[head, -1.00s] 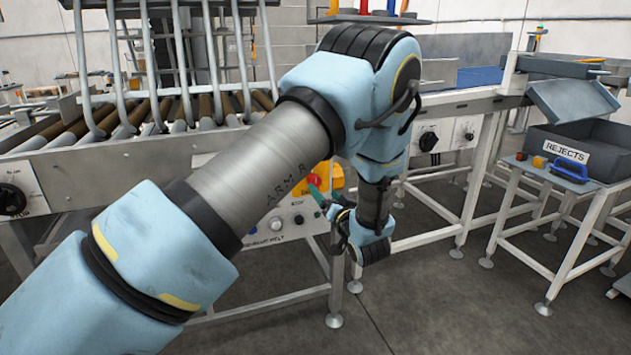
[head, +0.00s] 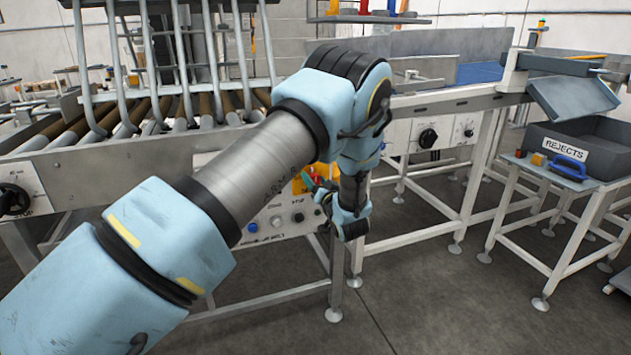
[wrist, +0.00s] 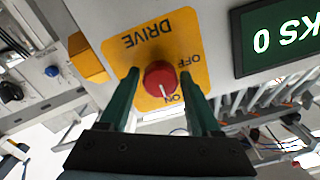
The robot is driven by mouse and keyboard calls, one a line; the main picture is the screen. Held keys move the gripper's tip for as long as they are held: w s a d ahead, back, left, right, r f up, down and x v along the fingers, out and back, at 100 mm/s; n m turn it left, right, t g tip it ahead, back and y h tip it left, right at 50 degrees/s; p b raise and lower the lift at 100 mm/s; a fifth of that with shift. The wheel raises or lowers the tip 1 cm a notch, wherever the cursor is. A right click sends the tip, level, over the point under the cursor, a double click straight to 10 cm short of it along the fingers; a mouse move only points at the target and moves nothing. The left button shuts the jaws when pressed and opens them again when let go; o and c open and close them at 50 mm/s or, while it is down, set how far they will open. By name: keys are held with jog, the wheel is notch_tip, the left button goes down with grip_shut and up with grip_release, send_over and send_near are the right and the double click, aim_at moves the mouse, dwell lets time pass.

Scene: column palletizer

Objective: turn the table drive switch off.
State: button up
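The drive switch is a red round knob (wrist: 160,78) on a yellow plate (wrist: 190,62) lettered DRIVE, OFF and ON, upside down in the wrist view. Its white mark points toward ON. My gripper (wrist: 160,74) has its two green fingers on either side of the knob, with a gap showing on both sides. It is open and holds nothing. In the head view, my gripper (head: 316,186) is at the control panel under the roller table, and my arm hides much of the switch.
In the wrist view a lit green display (wrist: 283,38) sits beside the plate, and a yellow block (wrist: 87,58) sits on the other side. The panel in the head view has a blue button (head: 253,228) and a black knob (head: 299,217). A REJECTS bin (head: 590,143) stands at right.

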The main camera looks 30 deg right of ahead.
grip_shut()
